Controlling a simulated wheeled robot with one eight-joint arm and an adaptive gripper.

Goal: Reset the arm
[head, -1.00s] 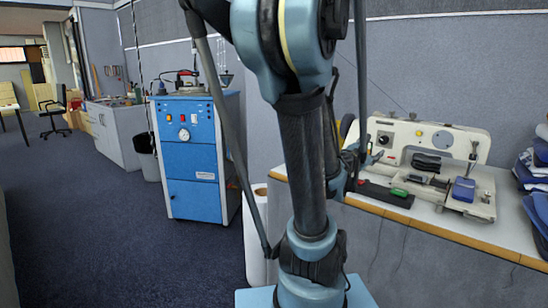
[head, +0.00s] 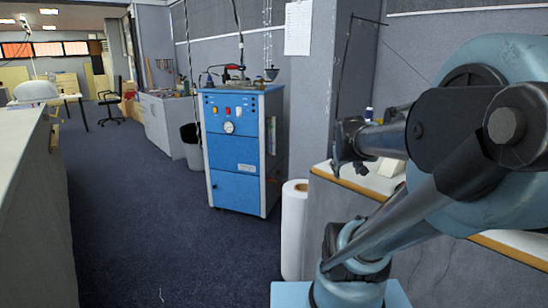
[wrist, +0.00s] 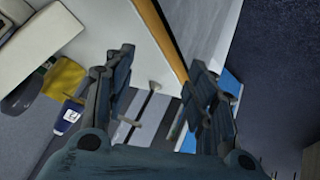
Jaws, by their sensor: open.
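My arm (head: 450,130) is bent across the right side of the head view. Its far end hangs near the left end of the cloth table (head: 480,238). In the wrist view my gripper (wrist: 163,75) has its two dark fingers spread wide apart, with nothing held between them. The white table top (wrist: 122,25) and its brown edge (wrist: 160,38) show beyond the fingers. The arm hides much of the table in the head view.
A blue cabinet (head: 235,150) with a gauge stands ahead. A white roll (head: 293,230) stands upright beside the table. Open carpet (head: 140,220) lies left of the cabinet, bounded by a long counter (head: 35,200). A yellow object (wrist: 64,78) shows in the wrist view.

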